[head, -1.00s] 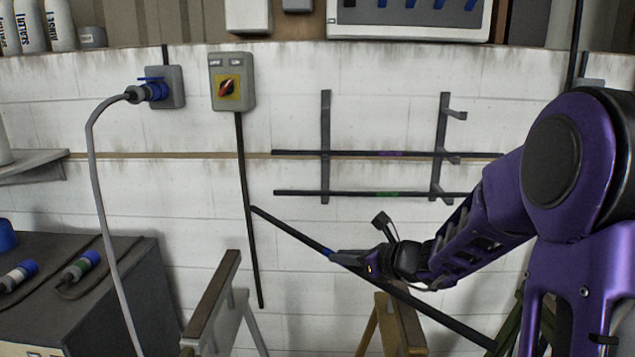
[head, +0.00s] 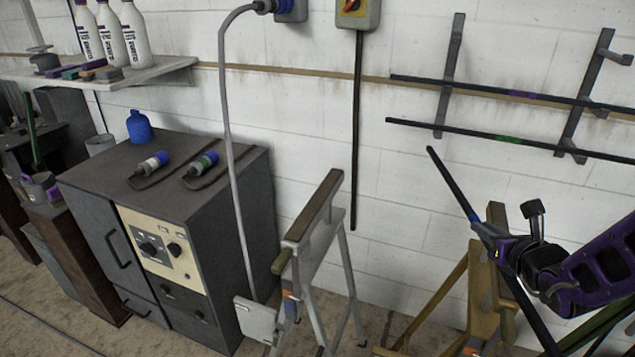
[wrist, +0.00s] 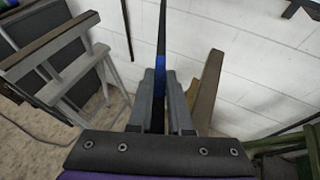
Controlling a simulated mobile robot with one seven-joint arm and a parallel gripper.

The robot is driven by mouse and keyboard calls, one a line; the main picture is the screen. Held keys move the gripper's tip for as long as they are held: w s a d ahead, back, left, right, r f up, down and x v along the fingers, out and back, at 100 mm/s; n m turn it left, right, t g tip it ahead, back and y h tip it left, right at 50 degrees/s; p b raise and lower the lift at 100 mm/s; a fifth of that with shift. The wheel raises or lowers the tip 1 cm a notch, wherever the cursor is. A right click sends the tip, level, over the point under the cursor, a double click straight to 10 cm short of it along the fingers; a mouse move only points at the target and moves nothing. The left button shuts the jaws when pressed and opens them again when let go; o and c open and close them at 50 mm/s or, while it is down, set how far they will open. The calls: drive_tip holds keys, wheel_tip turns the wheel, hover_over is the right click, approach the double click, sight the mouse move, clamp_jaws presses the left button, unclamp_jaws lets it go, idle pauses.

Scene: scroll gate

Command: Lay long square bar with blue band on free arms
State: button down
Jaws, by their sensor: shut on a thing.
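My gripper (head: 483,232) is shut on a long dark square bar (head: 452,186) with a blue band (head: 474,217). The bar slants down to the right in the head view, in front of the wall and below the rack. In the wrist view the bar (wrist: 161,30) runs away between the fingers, its blue band (wrist: 159,76) near their tips. The wall rack has a left upright (head: 442,110) and a right upright (head: 573,130). Its lower arms carry a purple-banded bar (head: 450,86) and a green-banded bar (head: 440,128). The right upright's top arm (head: 620,58) is empty; the left one is unclear.
A grey trestle (head: 315,215) with a brown top and a yellow trestle (head: 482,290) stand below; the yellow one is close behind my gripper. A dark cabinet (head: 230,200) stands left. A grey cable (head: 226,120) hangs from a wall socket.

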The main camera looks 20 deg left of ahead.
drive_tip(key=w+a+n+g+y, duration=0.3)
drive_tip(key=a+n+g+y, duration=0.1)
drive_tip(key=a+n+g, duration=0.2)
drive_tip(key=w+a+r+n+g+y, duration=0.1)
drive_tip(key=w+a+n+g+y, duration=0.3)
drive_tip(key=a+n+g+y, duration=0.1)
drive_tip(key=shift+a+n+g, duration=0.7)
drive_tip(key=shift+a+n, duration=0.6)
wheel_tip(320, 180, down, 10)
drive_tip(key=shift+r, duration=0.2)
drive_tip(key=shift+f+b, duration=0.2)
drive_tip(key=shift+b, duration=0.1)
drive_tip(key=c, duration=0.8)
unclamp_jaws()
drive_tip(key=shift+f, duration=0.1)
drive_tip(key=shift+c, duration=0.2)
drive_tip(key=shift+f+b, duration=0.15)
drive_tip(key=shift+b, duration=0.2)
